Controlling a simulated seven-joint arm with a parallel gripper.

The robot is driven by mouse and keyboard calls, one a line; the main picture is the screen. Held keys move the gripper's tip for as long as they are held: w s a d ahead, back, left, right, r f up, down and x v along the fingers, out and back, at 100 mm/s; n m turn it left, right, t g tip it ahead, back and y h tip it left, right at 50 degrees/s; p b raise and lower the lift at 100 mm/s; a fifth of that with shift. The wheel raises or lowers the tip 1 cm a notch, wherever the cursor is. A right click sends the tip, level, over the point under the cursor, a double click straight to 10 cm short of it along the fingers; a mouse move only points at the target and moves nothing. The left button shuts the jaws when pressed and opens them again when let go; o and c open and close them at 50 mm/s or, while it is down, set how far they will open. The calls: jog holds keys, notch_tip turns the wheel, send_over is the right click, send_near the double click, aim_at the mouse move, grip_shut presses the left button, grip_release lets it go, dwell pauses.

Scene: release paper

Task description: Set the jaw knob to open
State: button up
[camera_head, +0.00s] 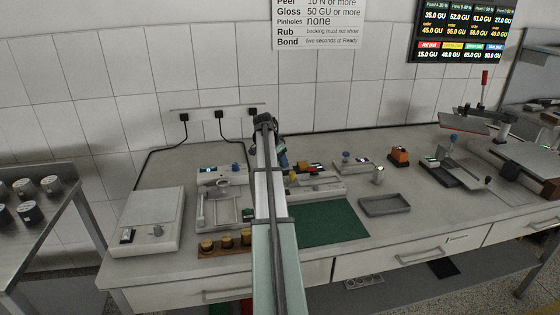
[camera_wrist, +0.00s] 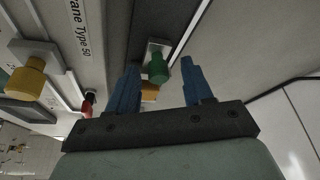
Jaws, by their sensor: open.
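My gripper (camera_wrist: 159,65) is open, with its two blue fingers apart in the wrist view. A green knob (camera_wrist: 157,69) on a pale square plate shows between the fingertips, and no finger visibly touches it. A yellow knob (camera_wrist: 26,80) on a white base is at the left, and a small red knob (camera_wrist: 88,102) sits nearer the left finger. No label tells me which is the jaw knob. In the head view, my gripper (camera_head: 283,160) is over the back of a pale tester (camera_head: 328,186), partly hidden by my arm. Its jaws are too small to read there.
A green mat (camera_head: 325,222) lies in front of the tester, with a grey tray (camera_head: 385,205) to its right. A second pale device (camera_head: 222,190) stands left of my arm, behind several brass-topped pieces (camera_head: 208,246). A scale-like box (camera_head: 150,215) is at the left.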

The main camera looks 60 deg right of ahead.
jog(key=shift+r, duration=0.1)
jog(key=v, duration=1.3)
jog(key=shift+a+r, duration=0.2)
jog(key=shift+r, duration=0.1)
